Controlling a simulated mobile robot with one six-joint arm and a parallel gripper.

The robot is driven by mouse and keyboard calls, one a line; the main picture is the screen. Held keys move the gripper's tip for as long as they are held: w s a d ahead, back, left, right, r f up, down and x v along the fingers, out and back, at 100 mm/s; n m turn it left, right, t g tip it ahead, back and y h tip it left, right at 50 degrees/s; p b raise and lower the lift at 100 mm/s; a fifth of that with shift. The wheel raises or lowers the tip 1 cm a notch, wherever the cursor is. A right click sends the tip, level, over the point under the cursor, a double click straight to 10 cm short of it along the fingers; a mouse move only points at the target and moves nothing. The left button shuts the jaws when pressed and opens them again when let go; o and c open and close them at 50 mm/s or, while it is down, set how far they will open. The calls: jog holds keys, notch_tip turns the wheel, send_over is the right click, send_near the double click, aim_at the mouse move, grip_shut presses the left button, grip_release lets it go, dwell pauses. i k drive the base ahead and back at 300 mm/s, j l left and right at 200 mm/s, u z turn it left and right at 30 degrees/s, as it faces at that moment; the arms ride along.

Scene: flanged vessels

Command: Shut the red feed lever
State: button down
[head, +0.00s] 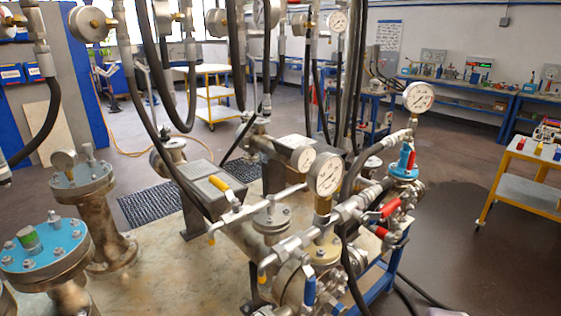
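Several red-handled parts are on the right end of the metal pipework, and I cannot tell which one is the feed lever. One red handle (390,208) lies slanted along the fitting beside the pipe. A second, shorter red handle (381,232) is just below it, partly among other fittings. A small upright red handle (411,160) stands above a blue-topped flange (403,170), beside a blue one. Whether any of these valves is open or shut is not clear. My gripper is not in view.
Pressure gauges (326,173) and black hoses (357,110) crowd the pipework. A yellow lever (220,184) and a blue lever (309,290) are nearby. Flanged vessels (108,235) stand at left. A yellow-framed cart (530,200) is at right; floor between it and the pipework is mostly clear.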

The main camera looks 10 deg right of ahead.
aim_at(387, 209)
jog(key=i+l+u, duration=0.2)
jog(key=l, duration=0.5)
jog(key=i+l+u, duration=0.15)
jog(key=l, duration=0.6)
jog(key=i+l+u, duration=0.2)
jog(key=l, duration=0.55)
jog(key=l+u, duration=0.2)
jog(key=l, duration=0.6)
jog(key=i, duration=0.05)
